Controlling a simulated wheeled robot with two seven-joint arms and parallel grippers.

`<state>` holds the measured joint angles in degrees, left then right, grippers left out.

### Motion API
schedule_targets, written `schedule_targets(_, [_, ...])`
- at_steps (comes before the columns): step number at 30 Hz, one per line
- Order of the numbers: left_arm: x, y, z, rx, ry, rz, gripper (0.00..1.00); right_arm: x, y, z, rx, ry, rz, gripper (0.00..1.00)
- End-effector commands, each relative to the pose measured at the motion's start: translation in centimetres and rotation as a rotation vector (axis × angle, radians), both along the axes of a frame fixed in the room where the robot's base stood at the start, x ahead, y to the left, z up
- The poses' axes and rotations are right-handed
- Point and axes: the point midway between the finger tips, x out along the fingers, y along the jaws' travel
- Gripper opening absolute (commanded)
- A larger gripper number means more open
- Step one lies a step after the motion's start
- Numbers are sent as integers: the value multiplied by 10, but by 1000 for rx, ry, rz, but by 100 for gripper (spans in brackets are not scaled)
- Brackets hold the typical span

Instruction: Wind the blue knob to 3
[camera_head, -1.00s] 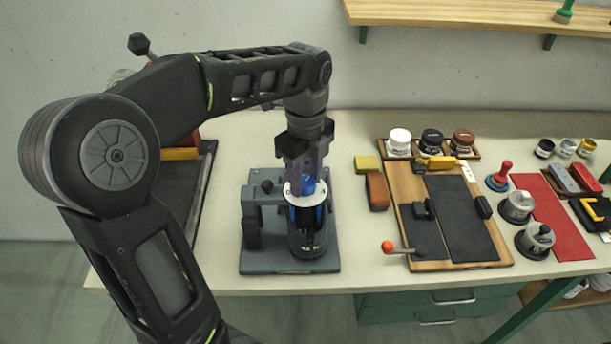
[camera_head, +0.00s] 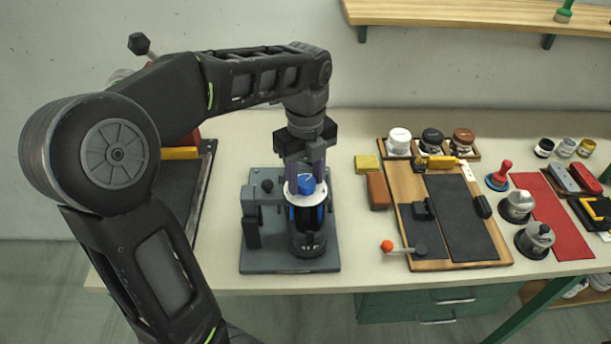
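The blue knob (camera_head: 306,184) sits on top of an upright dark fixture with a white round dial plate (camera_head: 303,198). The fixture stands on a grey base plate (camera_head: 270,262) on the table. My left gripper (camera_head: 306,177) points down over the knob, one finger at its left side and one at its right. I cannot tell whether the fingers press on the knob or stand slightly apart from it. The dial's marks are too small to read, and the fingers cover part of the plate. My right gripper is not in view.
A wooden board (camera_head: 404,190) with black pads and an orange-tipped lever (camera_head: 388,246) lies to the right of the fixture. Jars stand behind the board.

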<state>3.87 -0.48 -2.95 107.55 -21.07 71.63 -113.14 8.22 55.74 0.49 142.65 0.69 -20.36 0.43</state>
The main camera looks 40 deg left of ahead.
Motion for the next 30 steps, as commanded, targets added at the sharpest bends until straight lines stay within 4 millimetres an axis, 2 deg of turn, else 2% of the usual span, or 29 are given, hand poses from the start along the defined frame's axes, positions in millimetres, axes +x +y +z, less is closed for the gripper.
schedule_targets(1, [0,0,0,0,0,0,49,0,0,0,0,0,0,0])
schedule_targets(6, [0,0,0,0,0,1,61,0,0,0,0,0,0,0])
schedule_targets(17, [0,0,7,1,-1,1,61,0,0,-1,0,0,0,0])
schedule_targets(20, [1,0,18,0,-2,0,61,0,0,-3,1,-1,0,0])
schedule_targets(26, [1,0,53,0,-3,0,61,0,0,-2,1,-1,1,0])
schedule_targets(27, [0,0,64,0,-1,0,61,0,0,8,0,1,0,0])
schedule_targets(30, [0,0,75,-1,1,0,61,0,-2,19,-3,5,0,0])
